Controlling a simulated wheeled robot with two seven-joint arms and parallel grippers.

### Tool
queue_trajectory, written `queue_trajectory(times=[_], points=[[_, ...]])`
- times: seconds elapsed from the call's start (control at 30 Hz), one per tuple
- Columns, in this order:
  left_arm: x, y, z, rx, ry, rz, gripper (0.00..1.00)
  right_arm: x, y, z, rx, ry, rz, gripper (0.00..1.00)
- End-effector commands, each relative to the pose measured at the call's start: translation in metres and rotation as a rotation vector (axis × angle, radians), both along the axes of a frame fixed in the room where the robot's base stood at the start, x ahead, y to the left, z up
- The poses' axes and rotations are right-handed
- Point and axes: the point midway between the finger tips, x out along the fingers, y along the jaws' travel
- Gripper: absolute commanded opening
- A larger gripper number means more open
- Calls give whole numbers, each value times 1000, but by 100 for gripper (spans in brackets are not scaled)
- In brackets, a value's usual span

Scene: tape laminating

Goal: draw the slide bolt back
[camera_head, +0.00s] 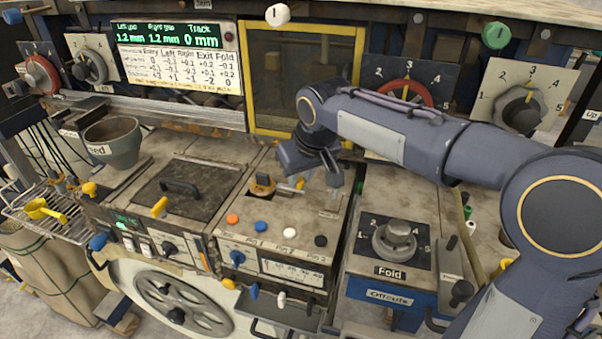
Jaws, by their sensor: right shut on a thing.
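My right gripper (318,178) reaches down from the right onto the top of the middle console and is shut on a small part there, apparently the slide bolt. The gripper and wrist hide most of that part, so I cannot tell how far it is drawn. A short metal rod with a yellowish end (294,186) shows just left of the fingers, beside a brown fitting (262,185) over a dark slot. My left gripper is not in view.
Orange, blue, white and black buttons (289,233) lie in front of the gripper. A yellow-framed window (304,30) stands behind it. The Fold dial (394,240) is at right, and a hatch with a black handle (180,187) is at left.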

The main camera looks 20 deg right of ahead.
Motion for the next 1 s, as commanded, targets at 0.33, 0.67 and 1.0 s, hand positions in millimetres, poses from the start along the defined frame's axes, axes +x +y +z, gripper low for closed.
queue_trajectory(times=[0.33,0.67,1.0], points=[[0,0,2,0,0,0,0,2,2,1,0,-2,0,26],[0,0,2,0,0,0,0,1,2,0,0,-1,0,42],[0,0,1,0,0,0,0,-11,0,33,2,-6,0,42]])
